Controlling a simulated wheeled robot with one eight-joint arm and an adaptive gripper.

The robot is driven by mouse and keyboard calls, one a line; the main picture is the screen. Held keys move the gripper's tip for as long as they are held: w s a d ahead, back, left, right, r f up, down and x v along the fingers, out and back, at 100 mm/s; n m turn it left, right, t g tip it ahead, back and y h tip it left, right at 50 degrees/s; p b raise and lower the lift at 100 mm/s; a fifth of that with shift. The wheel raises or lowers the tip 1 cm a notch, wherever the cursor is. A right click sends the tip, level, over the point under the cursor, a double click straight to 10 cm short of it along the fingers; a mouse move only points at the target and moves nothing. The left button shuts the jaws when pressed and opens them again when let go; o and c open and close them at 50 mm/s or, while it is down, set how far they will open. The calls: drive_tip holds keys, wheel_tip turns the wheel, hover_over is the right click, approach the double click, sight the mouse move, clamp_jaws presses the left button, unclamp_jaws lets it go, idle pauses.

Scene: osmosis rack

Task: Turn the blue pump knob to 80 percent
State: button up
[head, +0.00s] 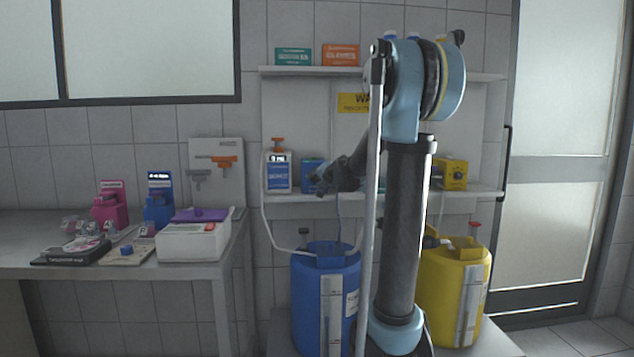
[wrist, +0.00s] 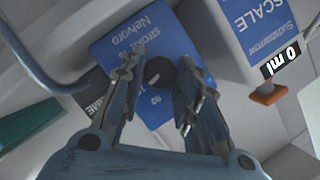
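The blue pump (head: 312,170) stands on the lower shelf, partly hidden by my gripper in the head view. In the wrist view the blue pump (wrist: 138,40) fills the middle, tilted in the picture, with white print. Its round black knob (wrist: 160,72) lies between the two fingers of my gripper (wrist: 158,88). The fingers are spread on either side of the knob and look apart from it; contact is not clear. My gripper (head: 322,182) shows at the front of the pump in the head view. The dial marks and knob setting cannot be read.
A scale (wrist: 250,30) reading 0 ml stands right of the pump in the wrist view, with an orange valve (wrist: 267,94) nearby. A yellow pump (head: 453,174) is further right on the shelf. Blue (head: 308,300) and yellow (head: 440,295) canisters stand below.

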drive_tip(key=shift+n, duration=0.3)
drive_tip(key=shift+a+n+g+h, duration=0.15)
drive_tip(key=shift+n+g+h, duration=0.15)
drive_tip(key=shift+n+h, duration=0.7)
drive_tip(key=shift+a+r+n+h, duration=0.1)
drive_tip(key=shift+n+h, duration=0.7)
drive_tip(key=shift+n, duration=0.5)
drive_tip(key=o, duration=1.1)
drive_tip(key=shift+c, duration=0.2)
drive_tip(key=v, duration=1.2)
